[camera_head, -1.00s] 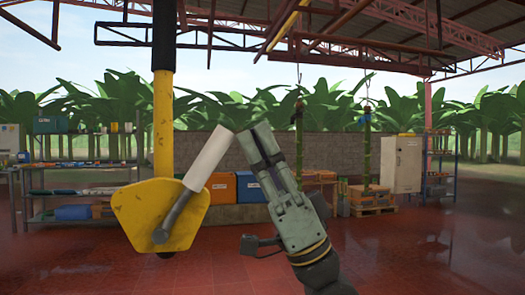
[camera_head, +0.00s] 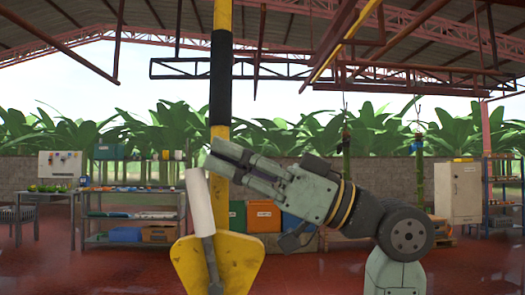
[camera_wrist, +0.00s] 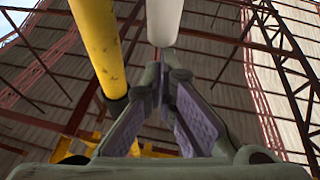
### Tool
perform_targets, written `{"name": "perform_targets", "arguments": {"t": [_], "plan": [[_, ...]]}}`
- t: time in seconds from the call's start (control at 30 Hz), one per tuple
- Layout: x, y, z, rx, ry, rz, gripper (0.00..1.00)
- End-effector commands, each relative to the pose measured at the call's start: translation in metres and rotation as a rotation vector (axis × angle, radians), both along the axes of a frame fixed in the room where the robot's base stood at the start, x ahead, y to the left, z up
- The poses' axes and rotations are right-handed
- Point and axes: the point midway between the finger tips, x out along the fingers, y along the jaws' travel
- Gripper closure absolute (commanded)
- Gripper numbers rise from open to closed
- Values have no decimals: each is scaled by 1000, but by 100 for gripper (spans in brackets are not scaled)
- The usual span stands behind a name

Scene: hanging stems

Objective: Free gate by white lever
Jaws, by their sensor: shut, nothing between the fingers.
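The white lever (camera_head: 200,203) is a white sleeve on a grey rod, fixed low on a yellow plate (camera_head: 243,262) at the foot of a black and yellow post (camera_head: 221,75). The lever leans slightly to the left, with its top end free. My gripper (camera_head: 213,153) is shut and empty, reaching from the right just above the lever's top. In the wrist view the white lever (camera_wrist: 164,18) lies just beyond my fingertips (camera_wrist: 162,62), beside the yellow post (camera_wrist: 98,40). I cannot tell whether the fingers touch it. The lever's pivot is near the bottom edge of the head view.
A shelf rack (camera_head: 135,215) stands behind at the left, and a table (camera_head: 50,200) farther left. Orange (camera_head: 263,216) and other crates stand behind my arm. A white cabinet (camera_head: 458,192) and hanging green stems (camera_head: 346,150) are at the right. Red floor lies open between.

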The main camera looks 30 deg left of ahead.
Motion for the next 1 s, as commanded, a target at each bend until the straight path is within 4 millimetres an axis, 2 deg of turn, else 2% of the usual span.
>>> {"name": "perform_targets", "arguments": {"t": [0.07, 0.4, 0.5, 1.0], "plan": [[-8, 11, 7, -60, -41, 1, 100], [-32, 47, -2, -266, -182, 0, 100], [-36, 54, -6, -274, -186, 0, 100], [-44, 66, -11, -272, -183, 1, 100]]}}
